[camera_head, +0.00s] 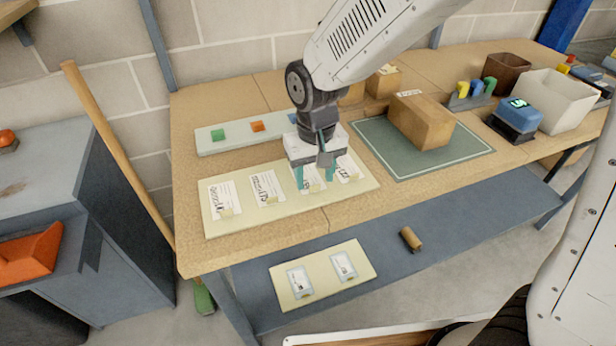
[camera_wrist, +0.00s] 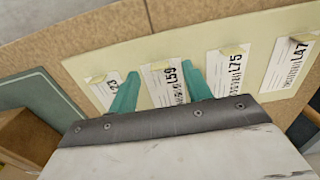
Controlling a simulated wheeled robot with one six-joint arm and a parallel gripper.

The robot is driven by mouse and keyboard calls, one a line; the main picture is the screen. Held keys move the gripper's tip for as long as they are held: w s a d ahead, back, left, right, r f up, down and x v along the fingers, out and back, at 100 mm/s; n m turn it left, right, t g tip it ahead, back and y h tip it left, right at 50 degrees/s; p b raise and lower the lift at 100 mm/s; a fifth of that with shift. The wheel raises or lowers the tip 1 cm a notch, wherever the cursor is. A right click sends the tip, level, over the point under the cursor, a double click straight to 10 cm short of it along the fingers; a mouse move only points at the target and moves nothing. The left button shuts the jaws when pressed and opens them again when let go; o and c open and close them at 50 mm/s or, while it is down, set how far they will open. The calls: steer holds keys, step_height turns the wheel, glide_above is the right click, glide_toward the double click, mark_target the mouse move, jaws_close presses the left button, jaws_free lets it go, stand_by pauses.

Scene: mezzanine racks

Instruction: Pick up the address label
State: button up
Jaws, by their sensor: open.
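Several white address labels lie in a row on a cream board (camera_head: 245,221) on the workbench. In the wrist view they read L47 (camera_wrist: 290,64), L75 (camera_wrist: 225,72), L59 (camera_wrist: 165,86) and one partly hidden label ending in 23 (camera_wrist: 104,90). Each has a small tan tab at one edge. My gripper (camera_head: 315,180) is open and empty, pointing down over the L59 label. In the wrist view its teal fingers (camera_wrist: 161,82) lie to either side of that label. Whether the fingertips touch the board cannot be told.
A cardboard box (camera_head: 422,122) stands on a green mat (camera_head: 375,150) to the right. Behind the board is a pale strip (camera_head: 208,141) with coloured blocks. A lower shelf holds another cream board (camera_head: 322,268) with two labels and a brown roll (camera_head: 410,239). A blue-topped device (camera_head: 516,117) stands farther right.

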steer(key=shift+f, duration=0.95)
steer(key=shift+c, duration=0.3)
steer(key=c, duration=0.8)
steer(key=shift+r, duration=0.15)
